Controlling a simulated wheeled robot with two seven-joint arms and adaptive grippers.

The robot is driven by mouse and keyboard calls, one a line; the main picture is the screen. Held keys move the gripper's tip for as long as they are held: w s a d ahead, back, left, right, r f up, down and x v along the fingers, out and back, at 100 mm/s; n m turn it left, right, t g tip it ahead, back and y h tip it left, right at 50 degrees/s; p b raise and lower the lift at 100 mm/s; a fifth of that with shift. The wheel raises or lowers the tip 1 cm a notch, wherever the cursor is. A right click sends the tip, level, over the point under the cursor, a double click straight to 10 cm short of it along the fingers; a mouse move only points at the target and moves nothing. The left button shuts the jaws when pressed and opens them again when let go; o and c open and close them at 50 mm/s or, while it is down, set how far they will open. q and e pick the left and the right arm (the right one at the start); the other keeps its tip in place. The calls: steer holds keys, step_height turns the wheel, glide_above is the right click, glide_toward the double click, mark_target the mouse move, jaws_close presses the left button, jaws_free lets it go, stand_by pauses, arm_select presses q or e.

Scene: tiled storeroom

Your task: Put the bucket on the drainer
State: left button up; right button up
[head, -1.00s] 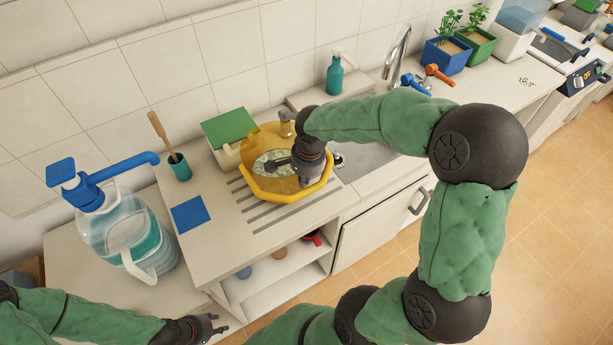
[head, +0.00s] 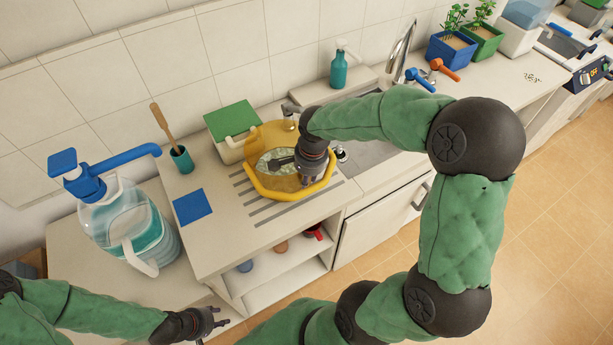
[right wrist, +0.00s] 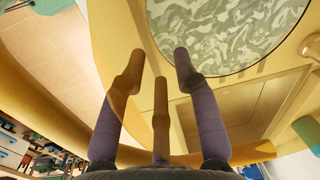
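The yellow see-through bucket (head: 258,142) stands on the grooved drainer (head: 262,214) left of the sink, with a patterned pale-green round surface inside. My right gripper (head: 304,178) is at the bucket's near right side, reaching over its rim. In the right wrist view its fingers (right wrist: 157,72) are spread apart; some show orange-brown through the yellow bucket wall (right wrist: 110,25), and a purple finger is on the clear side. No firm hold on the wall is visible. My left gripper (head: 213,322) is low at the bottom left, away from the bucket, with fingers apart and empty.
A green-topped box (head: 230,120) stands behind the bucket, and a brush in a teal cup (head: 181,160) to its left. A blue cloth (head: 193,206) lies on the counter. A large water bottle (head: 130,225) stands far left. The sink (head: 368,155) is to the right.

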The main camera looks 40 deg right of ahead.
step_height(320, 180, up, 12)
steer(key=s+p, duration=0.1)
steer(key=p, duration=0.2)
steer(key=shift+s+d, duration=0.15)
steer(key=shift+s, duration=0.1)
stand_by(0.5)
